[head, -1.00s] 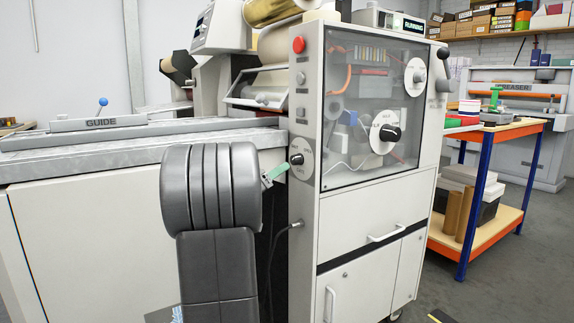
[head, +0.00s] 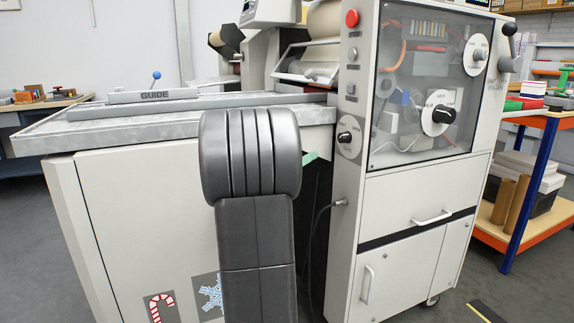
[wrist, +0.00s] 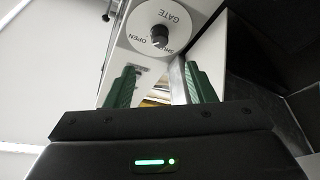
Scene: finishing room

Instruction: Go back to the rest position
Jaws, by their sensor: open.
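My gripper (wrist: 160,72) shows in the wrist view as two green fingers, apart and with nothing between them. In the head view only a small green part of it (head: 310,157) shows beside my dark arm, which hides the rest. The round gate dial (wrist: 160,28), marked SHUT and OPEN, lies beyond the fingertips in the wrist view. The same dial (head: 348,137) is on the narrow side of the white cabinet in the head view, to the right of my gripper and apart from it.
The white machine cabinet (head: 408,205) with a clear window stands right of my arm. The machine bed (head: 60,137) with the GUIDE bar (head: 152,96) lies behind and left. An orange and blue shelf cart (head: 538,150) stands at the right. A cable hangs beside the cabinet.

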